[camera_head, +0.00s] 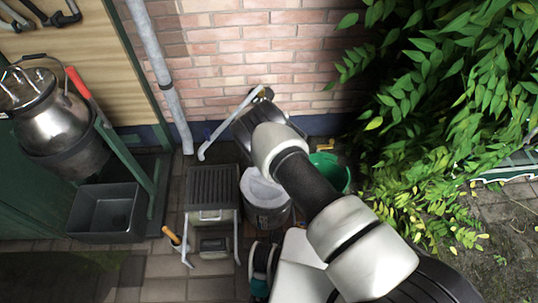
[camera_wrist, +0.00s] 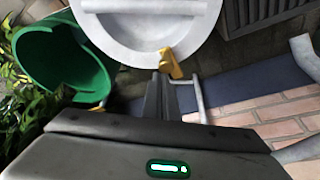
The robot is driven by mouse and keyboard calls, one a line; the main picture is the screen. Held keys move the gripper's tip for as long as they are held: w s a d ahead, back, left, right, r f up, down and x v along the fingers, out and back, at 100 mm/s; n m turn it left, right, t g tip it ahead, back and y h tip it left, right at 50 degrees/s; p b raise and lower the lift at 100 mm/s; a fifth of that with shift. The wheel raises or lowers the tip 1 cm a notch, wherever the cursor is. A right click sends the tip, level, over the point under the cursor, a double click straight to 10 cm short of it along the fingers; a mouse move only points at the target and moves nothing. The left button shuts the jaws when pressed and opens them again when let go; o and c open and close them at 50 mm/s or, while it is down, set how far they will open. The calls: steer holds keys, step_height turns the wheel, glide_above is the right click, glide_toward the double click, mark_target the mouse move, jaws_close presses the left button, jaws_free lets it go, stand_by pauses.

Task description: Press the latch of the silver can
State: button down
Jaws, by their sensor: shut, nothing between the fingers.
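The silver can (camera_head: 262,190) stands on the paving below the brick wall, partly covered by my arm in the head view. In the wrist view its round pale grey lid (camera_wrist: 140,40) fills the top middle. A yellow latch (camera_wrist: 172,63) sits at the lid's rim on the wall side. My gripper (camera_wrist: 164,80) is shut and empty, with its dark fingertips right beside the latch. I cannot tell whether they touch it. The fingertips cannot be made out in the head view.
A green bucket (camera_head: 335,172) stands right of the can. A dark slatted box (camera_head: 212,187) stands left of it. The brick wall (camera_head: 255,45) and drainpipe (camera_head: 160,65) are close behind. Leafy branches (camera_head: 440,90) crowd the right. A shiny metal churn (camera_head: 52,118) is at far left.

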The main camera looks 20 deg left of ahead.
steer(key=shift+s, duration=0.1)
steer(key=p+v, duration=0.5)
steer(key=v, duration=1.2)
steer(key=shift+r, duration=0.2)
